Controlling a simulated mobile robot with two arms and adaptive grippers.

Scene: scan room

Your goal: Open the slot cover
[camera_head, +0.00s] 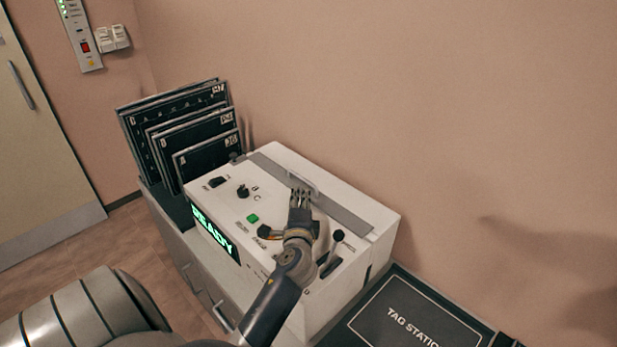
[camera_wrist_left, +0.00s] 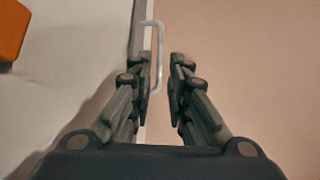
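A white machine (camera_head: 290,160) stands against the wall. A long grey slot cover (camera_head: 345,214) runs along its top and looks shut. The cover's pale handle (camera_head: 303,181) shows just beyond my left gripper (camera_head: 300,197); in the left wrist view the handle (camera_wrist_left: 159,60) is a thin U-shaped bar. My left gripper (camera_wrist_left: 160,85) is open there, its two fingers apart. The handle's near end lies between or just ahead of the fingertips; I cannot tell whether they touch it. My right gripper is not in view.
Dark plates (camera_head: 205,155) stand in a rack at the left. A dark TAG STATION mat (camera_head: 400,312) lies at the right.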

